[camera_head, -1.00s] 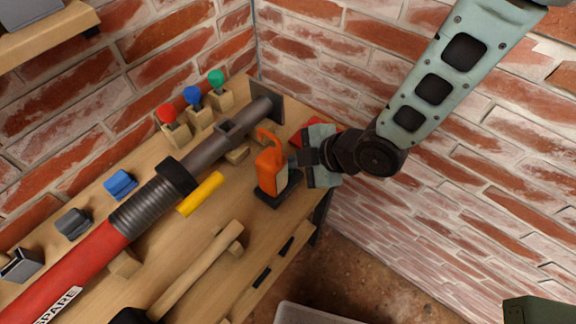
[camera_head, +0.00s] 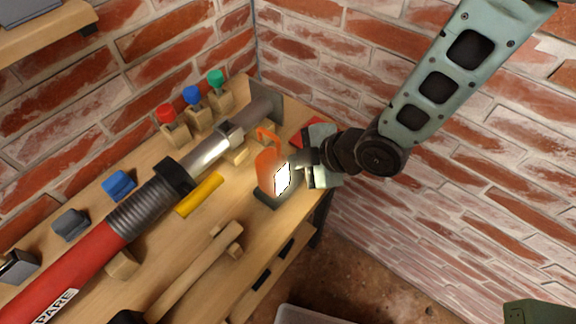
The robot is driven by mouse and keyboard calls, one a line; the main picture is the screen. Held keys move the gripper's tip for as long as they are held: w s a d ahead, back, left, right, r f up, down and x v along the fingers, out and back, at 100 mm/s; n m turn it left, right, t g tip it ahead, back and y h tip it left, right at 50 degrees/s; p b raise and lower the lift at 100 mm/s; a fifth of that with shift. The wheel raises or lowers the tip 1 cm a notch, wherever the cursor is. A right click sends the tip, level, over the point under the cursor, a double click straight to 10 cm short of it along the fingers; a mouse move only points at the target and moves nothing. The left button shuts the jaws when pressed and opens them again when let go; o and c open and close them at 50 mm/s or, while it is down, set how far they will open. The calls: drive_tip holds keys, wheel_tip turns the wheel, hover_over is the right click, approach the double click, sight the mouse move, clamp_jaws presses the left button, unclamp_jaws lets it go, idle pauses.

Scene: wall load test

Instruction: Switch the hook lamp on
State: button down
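The hook lamp (camera_head: 268,168) is orange with a hook on top and a dark base, and stands upright near the right end of the wooden bench. Its front panel (camera_head: 283,179) glows bright white. My gripper (camera_head: 303,165) is just right of the lamp, pointing at it, very close to the lit panel. Its pale green body (camera_head: 321,137) shows, but the fingertips are small and washed out by the light. I cannot tell whether they touch the lamp or whether they are open or shut.
A large red and grey tool (camera_head: 85,262) lies along the bench (camera_head: 250,232). Red, blue and green knobs (camera_head: 192,95) stand behind it. A yellow cylinder (camera_head: 200,195) and a wooden-handled hammer (camera_head: 195,270) lie near the lamp. Brick walls close the corner.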

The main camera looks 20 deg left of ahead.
sight(294, 173)
drive_tip(key=shift+r+p, duration=1.8)
drive_tip(key=shift+r, duration=1.2)
drive_tip(key=s+d+r+m+h, duration=0.1)
drive_tip(key=d+r+m+h, duration=0.4)
drive_tip(key=d+r+m, duration=0.6)
drive_tip(key=s+d+r+m+g+h, duration=0.1)
drive_tip(key=s+d+m, duration=0.2)
drive_tip(key=s+d, duration=0.2)
drive_tip(key=s+d+r+m+h, duration=0.2)
drive_tip(key=s+d+m, duration=0.1)
drive_tip(key=s+d, duration=0.2)
drive_tip(key=shift+s+d+r+g, duration=0.15)
drive_tip(key=shift+d+r+g, duration=0.2)
drive_tip(key=shift+d, duration=0.8)
